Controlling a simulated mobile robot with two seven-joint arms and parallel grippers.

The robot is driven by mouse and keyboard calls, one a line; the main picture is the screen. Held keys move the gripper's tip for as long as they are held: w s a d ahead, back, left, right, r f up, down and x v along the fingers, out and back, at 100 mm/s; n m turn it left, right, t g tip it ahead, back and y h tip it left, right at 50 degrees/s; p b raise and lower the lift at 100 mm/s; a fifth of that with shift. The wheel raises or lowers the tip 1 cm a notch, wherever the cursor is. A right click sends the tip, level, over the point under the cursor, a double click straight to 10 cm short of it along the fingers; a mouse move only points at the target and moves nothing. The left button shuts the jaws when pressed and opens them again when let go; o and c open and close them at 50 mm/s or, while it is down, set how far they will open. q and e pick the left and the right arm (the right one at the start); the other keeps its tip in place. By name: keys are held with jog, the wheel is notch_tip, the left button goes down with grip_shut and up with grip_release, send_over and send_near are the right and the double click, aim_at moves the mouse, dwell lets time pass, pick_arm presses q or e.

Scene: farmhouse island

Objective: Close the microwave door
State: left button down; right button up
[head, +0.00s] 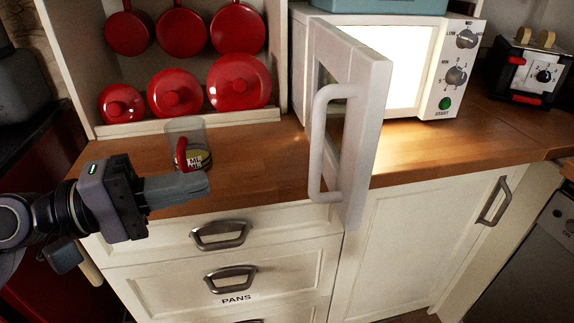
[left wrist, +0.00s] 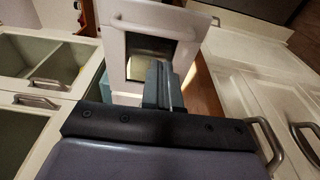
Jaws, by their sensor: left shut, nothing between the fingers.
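The white microwave (head: 432,62) stands on the wooden counter at the back right, lit inside. Its door (head: 371,130) is open and swings out toward me past the counter's front edge, with a white loop handle (head: 318,140) on its left side. The door also shows in the left wrist view (left wrist: 112,62), just beyond my fingers. My left gripper (head: 207,184) is shut and empty, left of the door handle and apart from it in the head view, above the drawer front. My right gripper is not in view.
A clear glass container with a red handle (head: 181,153) stands on the counter (head: 258,150) behind my left gripper. Red pots (head: 239,80) fill the shelf at the back left. A black toaster (head: 530,70) stands right of the microwave. Drawers with metal handles (head: 221,235) lie below.

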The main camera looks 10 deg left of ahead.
pick_arm(q)
jog(key=p+x, duration=0.4)
jog(key=x, duration=0.9)
jog(key=shift+w+d, duration=0.15)
